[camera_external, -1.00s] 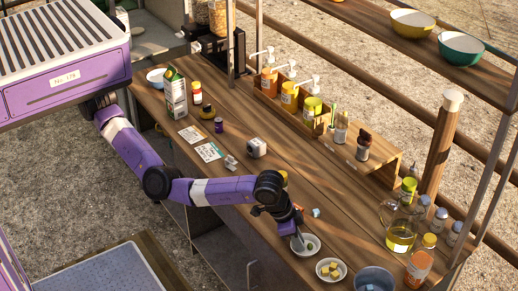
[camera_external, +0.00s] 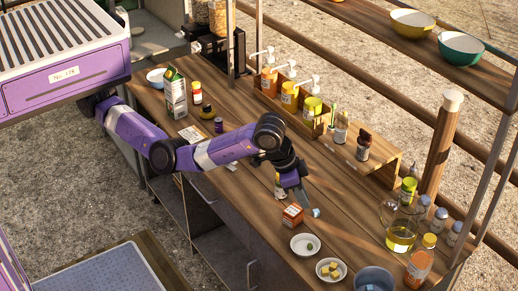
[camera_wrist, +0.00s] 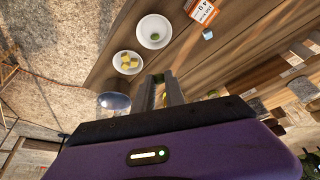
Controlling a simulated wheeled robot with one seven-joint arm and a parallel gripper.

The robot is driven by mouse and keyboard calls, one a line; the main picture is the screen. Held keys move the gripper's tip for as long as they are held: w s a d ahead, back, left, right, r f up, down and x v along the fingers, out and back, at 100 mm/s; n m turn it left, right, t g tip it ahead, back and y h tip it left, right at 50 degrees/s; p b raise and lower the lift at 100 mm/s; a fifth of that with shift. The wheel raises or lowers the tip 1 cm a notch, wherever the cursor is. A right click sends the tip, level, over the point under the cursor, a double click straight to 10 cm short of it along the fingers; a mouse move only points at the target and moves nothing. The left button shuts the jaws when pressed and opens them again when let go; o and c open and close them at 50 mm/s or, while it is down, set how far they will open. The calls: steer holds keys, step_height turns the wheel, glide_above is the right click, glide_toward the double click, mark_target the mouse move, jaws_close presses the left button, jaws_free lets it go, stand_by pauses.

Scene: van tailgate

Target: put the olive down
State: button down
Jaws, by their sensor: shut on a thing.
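The olive (camera_external: 310,247) is a small green ball lying in a white dish (camera_external: 296,239) near the counter's front edge. In the wrist view the olive (camera_wrist: 155,37) lies in the same dish (camera_wrist: 145,23), ahead of the fingers and apart from them. My gripper (camera_external: 300,194) is raised above the counter, up and left of the dish in the outside view. Whether anything sits between the tips is too small to tell.
A second white dish (camera_external: 323,275) with yellow cubes stands beside the olive's dish. An orange and white box (camera_external: 292,215) and a small pale blue cube (camera_external: 316,212) are near my gripper. A grey-blue bowl (camera_external: 374,279) and an oil jug (camera_external: 400,237) stand to the right.

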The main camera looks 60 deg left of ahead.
steer(key=shift+r, duration=0.65)
steer(key=shift+w+a+r, duration=0.1)
